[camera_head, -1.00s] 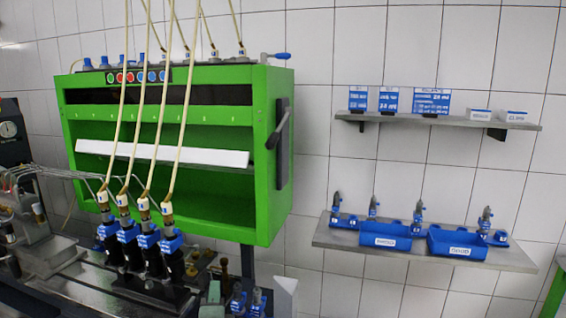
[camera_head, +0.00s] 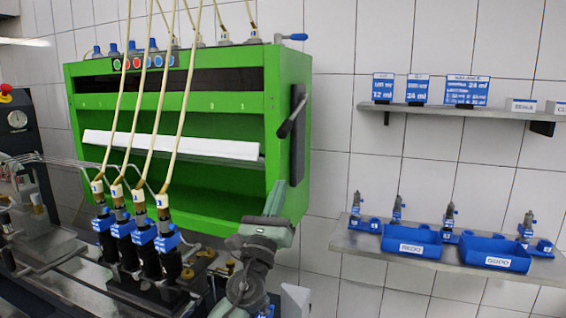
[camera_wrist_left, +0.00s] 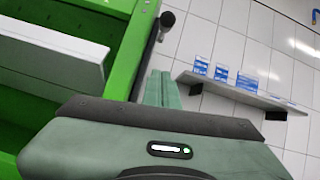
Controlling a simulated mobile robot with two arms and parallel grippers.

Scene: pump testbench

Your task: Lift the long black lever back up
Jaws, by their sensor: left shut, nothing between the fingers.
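The long black lever (camera_head: 292,116) sits on the right side wall of the green test bench cabinet (camera_head: 190,212). It slants, with one end up to the right and the other down to the left. In the left wrist view the dark lever (camera_wrist_left: 149,52) shows with its rounded end (camera_wrist_left: 167,19) near the top. My left gripper (camera_head: 275,196) is shut and empty, pointing up below the lever and apart from it in the head view. Its green fingers (camera_wrist_left: 160,90) also show in the left wrist view, close below the lever in the picture. My right gripper is not in view.
Several injectors (camera_head: 145,245) with pale hoses stand at the front left. A lower shelf (camera_head: 350,240) with blue trays (camera_head: 411,242) and an upper shelf (camera_head: 400,106) with blue labels are on the tiled wall at right. The space between cabinet and shelves is free.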

